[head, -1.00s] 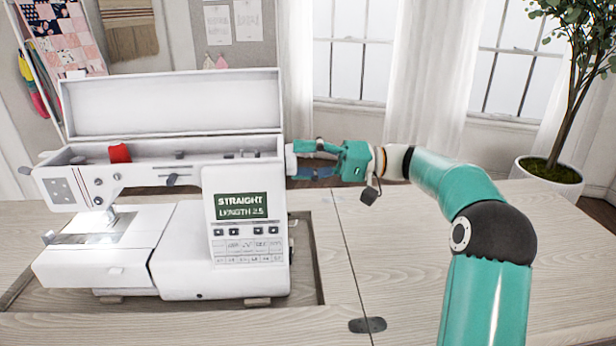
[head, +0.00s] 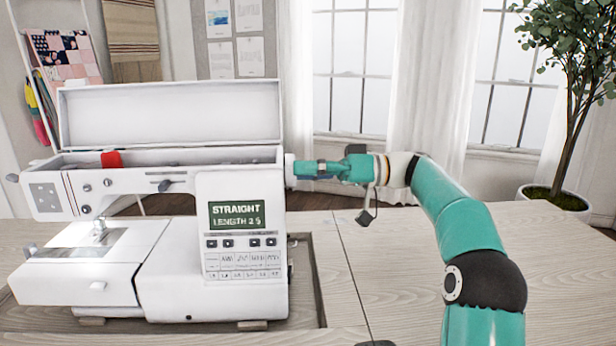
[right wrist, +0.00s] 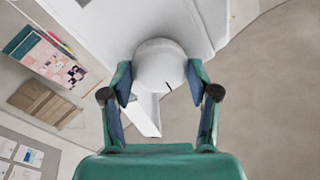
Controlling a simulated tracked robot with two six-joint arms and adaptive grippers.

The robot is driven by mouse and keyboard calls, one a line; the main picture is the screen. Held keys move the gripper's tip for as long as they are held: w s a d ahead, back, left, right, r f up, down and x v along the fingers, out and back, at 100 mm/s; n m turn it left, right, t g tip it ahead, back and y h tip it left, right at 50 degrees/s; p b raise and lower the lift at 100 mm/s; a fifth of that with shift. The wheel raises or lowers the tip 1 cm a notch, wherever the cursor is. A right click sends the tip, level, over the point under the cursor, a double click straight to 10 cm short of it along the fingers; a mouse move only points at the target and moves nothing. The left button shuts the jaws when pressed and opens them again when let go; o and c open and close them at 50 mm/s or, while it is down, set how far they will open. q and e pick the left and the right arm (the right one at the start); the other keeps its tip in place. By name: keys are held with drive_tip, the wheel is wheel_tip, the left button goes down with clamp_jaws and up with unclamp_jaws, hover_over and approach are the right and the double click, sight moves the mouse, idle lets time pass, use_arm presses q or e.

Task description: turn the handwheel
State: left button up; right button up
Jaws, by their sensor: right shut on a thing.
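The white sewing machine (head: 240,290) stands in the cabinet cut-out with its lid open. Its white handwheel (head: 290,168) sticks out of the right side near the top. In the right wrist view the handwheel (right wrist: 160,68) is a round white knob with a short dark mark on its rim. My right gripper (head: 305,169) reaches it from the right. In the right wrist view its two fingers (right wrist: 160,85) are on either side of the handwheel, shut on it. The far side of the handwheel is hidden. My left gripper is not in view.
The wooden cabinet top (head: 440,270) is clear to the right of the machine. A red spool (head: 111,160) sits in the open top compartment. A potted plant (head: 556,198) stands behind the cabinet at the right.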

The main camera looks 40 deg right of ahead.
drive_tip(key=shift+a+f, duration=0.1)
drive_tip(key=shift+f, duration=0.1)
idle(0.3)
drive_tip(key=o, duration=1.2)
drive_tip(key=shift+w, duration=0.1)
drive_tip(key=shift+r, duration=0.1)
drive_tip(key=shift+v, duration=6.05)
